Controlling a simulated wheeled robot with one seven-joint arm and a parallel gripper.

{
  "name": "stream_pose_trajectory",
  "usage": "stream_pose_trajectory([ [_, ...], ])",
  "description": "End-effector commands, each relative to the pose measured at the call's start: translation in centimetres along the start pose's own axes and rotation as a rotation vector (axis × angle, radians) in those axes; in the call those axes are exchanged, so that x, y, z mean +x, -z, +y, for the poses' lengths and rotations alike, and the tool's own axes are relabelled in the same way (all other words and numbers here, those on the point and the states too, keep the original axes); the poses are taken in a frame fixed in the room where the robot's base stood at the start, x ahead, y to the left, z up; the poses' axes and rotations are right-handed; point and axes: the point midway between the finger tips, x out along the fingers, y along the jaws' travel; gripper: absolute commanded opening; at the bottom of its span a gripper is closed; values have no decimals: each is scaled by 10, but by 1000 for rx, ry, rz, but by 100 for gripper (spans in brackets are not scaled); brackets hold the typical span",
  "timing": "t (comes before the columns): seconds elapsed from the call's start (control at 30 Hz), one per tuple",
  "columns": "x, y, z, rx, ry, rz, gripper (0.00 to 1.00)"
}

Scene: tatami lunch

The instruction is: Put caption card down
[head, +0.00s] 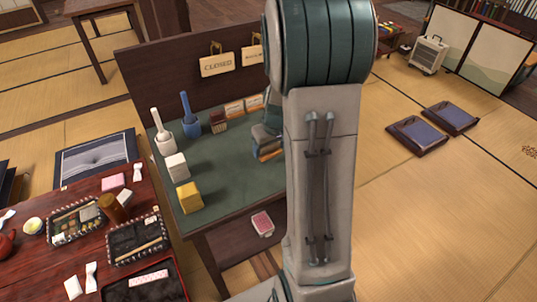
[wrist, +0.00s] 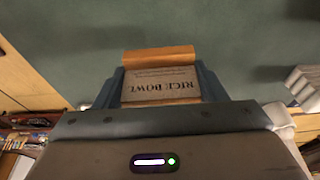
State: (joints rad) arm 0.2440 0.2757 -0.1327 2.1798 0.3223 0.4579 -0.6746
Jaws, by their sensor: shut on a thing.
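The caption card (wrist: 160,85) reads "RICE BOWL", upside down in the wrist view. It has a tan face and an orange wooden strip (wrist: 158,56) along its far edge. My gripper (wrist: 162,76) is shut on it, with a blue-grey finger at each side. Green tabletop shows beyond the card; I cannot tell whether the card touches it. In the head view, my gripper (head: 266,143) is low over the right part of the green-topped table (head: 222,168). A bit of the orange strip shows below it, and my arm hides the rest.
Two similar small cards (head: 234,108) stand at the table's back, beside a dark red box (head: 218,122). The table's middle is clear.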

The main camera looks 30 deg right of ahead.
Motion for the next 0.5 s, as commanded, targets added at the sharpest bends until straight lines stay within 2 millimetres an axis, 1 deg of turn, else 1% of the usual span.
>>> stream_pose_trajectory([
  [0.07, 3, 3, 0, 0, 0, 0, 43],
  [0.17, 8, 3, 0, 1, 1, -1, 43],
  [0.4, 40, -7, 0, 1, 1, -2, 43],
  [0.5, 43, -7, 0, 0, 0, 0, 43],
])
